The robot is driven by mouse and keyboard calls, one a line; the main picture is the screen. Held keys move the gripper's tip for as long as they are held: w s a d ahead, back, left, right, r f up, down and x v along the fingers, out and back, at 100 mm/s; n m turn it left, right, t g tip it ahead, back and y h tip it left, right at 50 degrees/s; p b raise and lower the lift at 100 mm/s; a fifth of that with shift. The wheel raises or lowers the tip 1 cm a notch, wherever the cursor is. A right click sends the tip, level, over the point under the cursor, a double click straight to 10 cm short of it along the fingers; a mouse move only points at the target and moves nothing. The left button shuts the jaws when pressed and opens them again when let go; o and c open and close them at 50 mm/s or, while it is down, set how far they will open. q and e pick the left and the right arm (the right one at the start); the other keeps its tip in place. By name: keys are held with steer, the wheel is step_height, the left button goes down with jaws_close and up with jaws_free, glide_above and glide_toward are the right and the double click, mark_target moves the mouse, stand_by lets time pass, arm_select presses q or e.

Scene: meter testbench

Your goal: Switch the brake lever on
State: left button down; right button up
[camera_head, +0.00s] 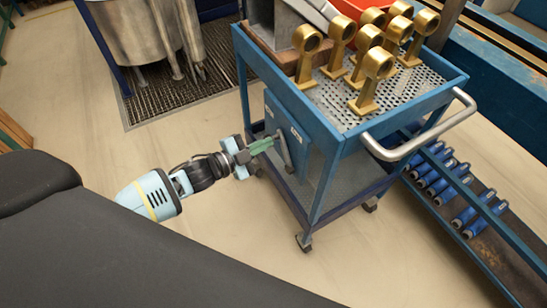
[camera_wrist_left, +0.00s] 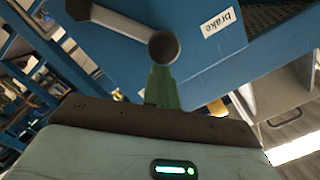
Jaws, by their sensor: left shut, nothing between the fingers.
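The brake lever (camera_head: 285,153) is a grey bar on the side panel of a blue trolley, hanging downward with a slight tilt. In the left wrist view the lever (camera_wrist_left: 118,25) runs from the upper left to a round dark end near the centre. A white label reading "brake" (camera_wrist_left: 221,23) is on the blue panel to its right. My left gripper (camera_head: 267,144) has green fingers, shut and empty, pointing at the lever. In the left wrist view its fingers (camera_wrist_left: 161,82) reach just below the lever's round end; I cannot tell whether they touch. My right gripper is out of view.
The blue trolley (camera_head: 330,143) carries several brass ring-topped pieces (camera_head: 371,80) and has a grey handle (camera_head: 425,130) at the right. A low rack with blue cylinders (camera_head: 480,213) stands right. A metal tank (camera_head: 140,35) is behind left. The floor between is clear.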

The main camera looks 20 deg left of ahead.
arm_select(q)
steer(key=w+a+f+n+b, duration=0.1)
steer(key=a, duration=0.1)
steer(key=w+a+f+n+b, duration=0.1)
steer(key=f+n, duration=0.1)
steer(key=shift+w+a+f+n, duration=0.1)
steer(key=shift+w+a+n, duration=0.2)
steer(key=shift+w+a, duration=0.1)
stand_by(0.5)
steer(key=s+a+r+p, duration=0.3)
steer(key=s+a+r, duration=0.1)
steer(key=s, duration=0.5)
steer(key=shift+s+a+r, duration=0.15)
steer(key=shift+a+r, duration=0.25)
steer(key=shift+r, duration=0.1)
